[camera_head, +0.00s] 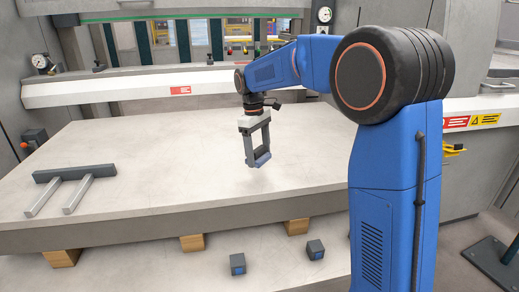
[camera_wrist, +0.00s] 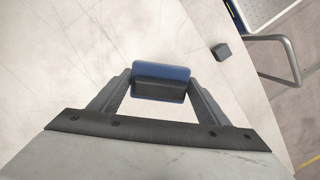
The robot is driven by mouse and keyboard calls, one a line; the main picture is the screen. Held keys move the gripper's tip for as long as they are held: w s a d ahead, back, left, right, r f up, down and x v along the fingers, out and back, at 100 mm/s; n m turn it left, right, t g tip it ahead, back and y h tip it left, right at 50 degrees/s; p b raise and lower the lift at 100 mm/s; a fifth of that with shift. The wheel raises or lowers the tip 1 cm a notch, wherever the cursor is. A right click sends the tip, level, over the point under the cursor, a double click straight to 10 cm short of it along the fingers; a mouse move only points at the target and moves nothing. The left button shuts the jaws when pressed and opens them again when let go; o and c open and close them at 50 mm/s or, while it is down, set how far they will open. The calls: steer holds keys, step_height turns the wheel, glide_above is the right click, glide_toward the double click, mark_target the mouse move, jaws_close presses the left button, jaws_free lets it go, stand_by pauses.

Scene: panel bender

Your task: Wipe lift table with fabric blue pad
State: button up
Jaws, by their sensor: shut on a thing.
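The lift table (camera_head: 200,165) is a wide pale plate with a grey front edge, in the middle of the head view. My gripper (camera_head: 259,160) points down over the middle of the plate. It is shut on the blue pad (camera_head: 262,158), a small block with a blue fabric side and a dark grey side. In the wrist view the pad (camera_wrist: 161,82) sits between both fingertips. The pad appears a little above the plate; I cannot tell whether it touches. The pale surface of the table (camera_wrist: 75,70) also fills much of the wrist view.
A dark bar with two light prongs (camera_head: 75,178) lies at the plate's left. Two small dark blocks (camera_head: 237,264) (camera_head: 315,249) lie on the lower surface in front, beside wooden blocks (camera_head: 193,242). The machine beam (camera_head: 140,88) runs behind. The plate's middle is clear.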

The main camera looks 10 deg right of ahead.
steer(key=shift+r, duration=1.25)
